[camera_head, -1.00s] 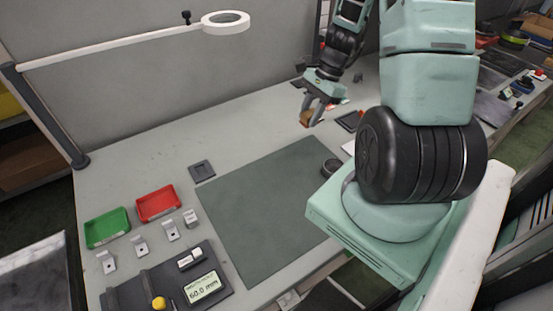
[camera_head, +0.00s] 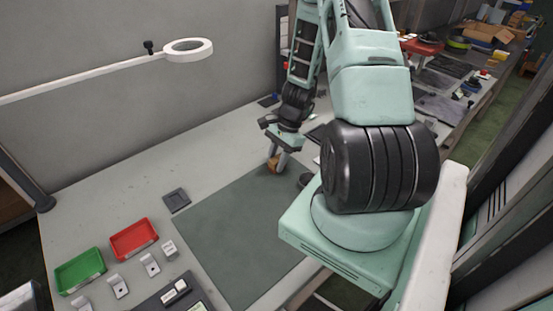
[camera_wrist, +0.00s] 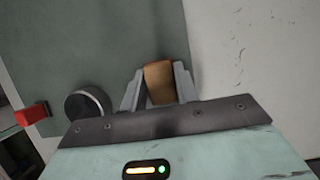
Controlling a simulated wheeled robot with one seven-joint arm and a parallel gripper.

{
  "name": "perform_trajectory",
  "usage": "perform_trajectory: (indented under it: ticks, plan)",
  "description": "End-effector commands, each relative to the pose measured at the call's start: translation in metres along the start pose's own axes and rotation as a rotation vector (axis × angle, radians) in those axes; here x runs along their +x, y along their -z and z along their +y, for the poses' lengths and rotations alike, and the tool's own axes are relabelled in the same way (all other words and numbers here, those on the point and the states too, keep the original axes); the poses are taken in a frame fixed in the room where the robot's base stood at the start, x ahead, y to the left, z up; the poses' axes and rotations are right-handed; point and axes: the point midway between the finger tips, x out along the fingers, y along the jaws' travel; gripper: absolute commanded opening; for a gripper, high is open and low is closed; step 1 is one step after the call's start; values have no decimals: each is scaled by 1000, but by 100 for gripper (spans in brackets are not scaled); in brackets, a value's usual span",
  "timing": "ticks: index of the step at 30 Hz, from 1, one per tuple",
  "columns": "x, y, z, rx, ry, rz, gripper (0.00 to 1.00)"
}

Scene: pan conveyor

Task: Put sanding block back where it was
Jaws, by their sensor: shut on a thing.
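The sanding block (camera_head: 274,167) is a small brown-orange block. My gripper (camera_head: 275,162) is shut on it, close to the far right corner of the dark green mat (camera_head: 235,225). In the wrist view the block (camera_wrist: 159,80) sits between the two grey fingers of my gripper (camera_wrist: 159,88), near the mat's edge where the pale table begins. I cannot tell whether the block touches the surface. My forearm hides part of the table behind the gripper.
A dark round cup (camera_wrist: 88,103) stands beside the gripper. A dark square holder (camera_head: 176,200) lies left of the mat. Green (camera_head: 80,271) and red (camera_head: 134,239) trays and small metal blocks stand at the left. A lamp ring (camera_head: 188,49) hangs above.

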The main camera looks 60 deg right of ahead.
Motion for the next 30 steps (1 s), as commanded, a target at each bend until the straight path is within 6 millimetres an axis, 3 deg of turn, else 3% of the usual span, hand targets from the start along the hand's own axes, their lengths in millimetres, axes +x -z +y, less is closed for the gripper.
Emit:
perform_trajectory:
  ticks: [9, 10, 12, 23, 30]
  plan:
    - [4, 2, 0, 0, 0, 0, 9]
    - [3, 1, 0, 0, 0, 0, 38]
    - [2, 1, 0, 0, 0, 0, 52]
    - [-3, -1, 0, 0, 1, 0, 52]
    - [-40, 1, -2, -2, 5, 5, 52]
